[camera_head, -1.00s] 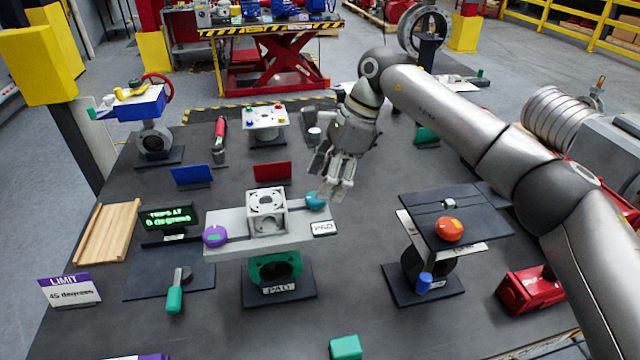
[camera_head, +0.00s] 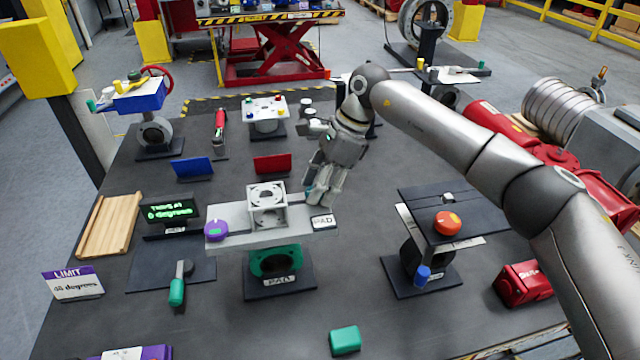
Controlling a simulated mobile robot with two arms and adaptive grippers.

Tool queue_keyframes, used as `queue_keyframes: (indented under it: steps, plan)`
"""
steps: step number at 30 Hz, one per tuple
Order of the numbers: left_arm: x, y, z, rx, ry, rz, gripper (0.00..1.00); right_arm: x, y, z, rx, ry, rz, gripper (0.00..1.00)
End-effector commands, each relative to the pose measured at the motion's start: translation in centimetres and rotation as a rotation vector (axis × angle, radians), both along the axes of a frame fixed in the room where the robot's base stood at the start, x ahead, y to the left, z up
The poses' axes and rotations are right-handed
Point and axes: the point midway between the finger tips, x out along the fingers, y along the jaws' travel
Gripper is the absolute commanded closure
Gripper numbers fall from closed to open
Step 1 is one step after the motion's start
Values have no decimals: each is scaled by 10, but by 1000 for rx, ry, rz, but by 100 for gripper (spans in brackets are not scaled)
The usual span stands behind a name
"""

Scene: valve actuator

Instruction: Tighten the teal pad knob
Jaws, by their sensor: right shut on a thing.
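The pad mount is a pale grey plate (camera_head: 235,222) with a square bracket (camera_head: 267,207), set above a green valve body (camera_head: 276,262) marked PAD. A purple knob (camera_head: 215,230) sits at the plate's left end. The teal knob (camera_head: 308,189) at its right end is almost wholly covered by my right gripper (camera_head: 319,197). My right gripper reaches down from behind with its fingers closed around the knob. A white PAD label (camera_head: 323,221) lies just in front of the fingers. My left gripper is out of view.
A display (camera_head: 168,214) reads "TRIPS AT 0 degrees". A LIMIT sign (camera_head: 73,283) stands at the left. An orange knob (camera_head: 447,223) sits on a dark plate at the right. A loose green block (camera_head: 345,341) lies in front; the table between is clear.

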Motion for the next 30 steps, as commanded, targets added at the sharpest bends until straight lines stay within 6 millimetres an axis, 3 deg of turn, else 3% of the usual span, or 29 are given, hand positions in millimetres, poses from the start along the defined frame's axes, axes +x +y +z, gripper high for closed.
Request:
queue_keyframes:
  steps: [11,30]
  plan:
    - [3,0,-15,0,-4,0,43,-1,0,-3,1,-2,-82,85]
    - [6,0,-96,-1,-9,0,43,-5,1,-5,4,-7,-638,85]
